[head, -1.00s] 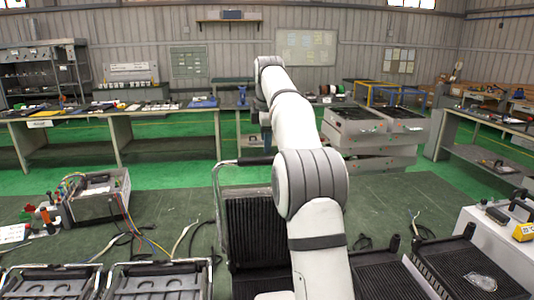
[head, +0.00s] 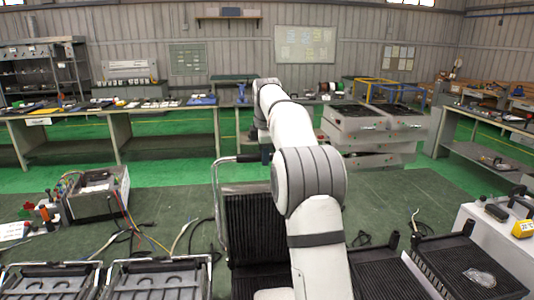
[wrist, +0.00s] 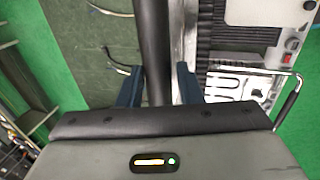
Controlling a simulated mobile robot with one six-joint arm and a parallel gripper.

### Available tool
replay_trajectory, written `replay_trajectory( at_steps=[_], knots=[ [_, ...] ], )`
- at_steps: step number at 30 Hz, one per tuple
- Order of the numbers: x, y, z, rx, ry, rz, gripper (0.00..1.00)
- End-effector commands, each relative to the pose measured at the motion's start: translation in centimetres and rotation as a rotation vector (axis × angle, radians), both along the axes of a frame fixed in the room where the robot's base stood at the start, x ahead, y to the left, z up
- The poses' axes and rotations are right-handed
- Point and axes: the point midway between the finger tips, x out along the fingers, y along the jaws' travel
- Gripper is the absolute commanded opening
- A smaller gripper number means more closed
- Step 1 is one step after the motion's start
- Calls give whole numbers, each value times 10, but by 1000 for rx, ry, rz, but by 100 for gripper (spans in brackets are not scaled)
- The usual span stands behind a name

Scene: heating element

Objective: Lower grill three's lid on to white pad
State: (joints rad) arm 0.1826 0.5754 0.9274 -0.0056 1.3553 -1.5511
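Grill three's lid (head: 252,212) stands raised in the head view, its black ribbed face toward me. Its dark handle (head: 240,159) runs along the top edge. In the wrist view the handle bar (wrist: 153,45) runs between the two blue fingers of my gripper (wrist: 158,86). The fingers are apart, one on each side of the bar, with a narrow gap visible at the right finger. I cannot clearly identify the white pad.
Two grills with silver frames (head: 158,280) stand at the front left. Black ribbed grills (head: 468,266) stand at the right, beside a white box (head: 500,240). An opened unit with loose wires (head: 95,192) lies at left.

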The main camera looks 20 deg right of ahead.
Motion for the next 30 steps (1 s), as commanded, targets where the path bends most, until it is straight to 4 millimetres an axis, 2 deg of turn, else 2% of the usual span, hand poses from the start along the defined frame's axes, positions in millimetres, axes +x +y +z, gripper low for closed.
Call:
replay_trajectory(
  at_steps=[1,12,16,17,18,21,30],
  knots=[
    [0,0,0,0,0,0,28],
    [0,1,-1,0,3,1,0],
    [-1,1,-1,1,4,1,0],
    [0,-15,-2,1,5,-4,0],
    [-1,-8,-1,1,4,-1,0],
    [-1,-2,-2,-2,2,0,0],
    [-15,-5,-10,-12,-45,-15,0]
  ],
)
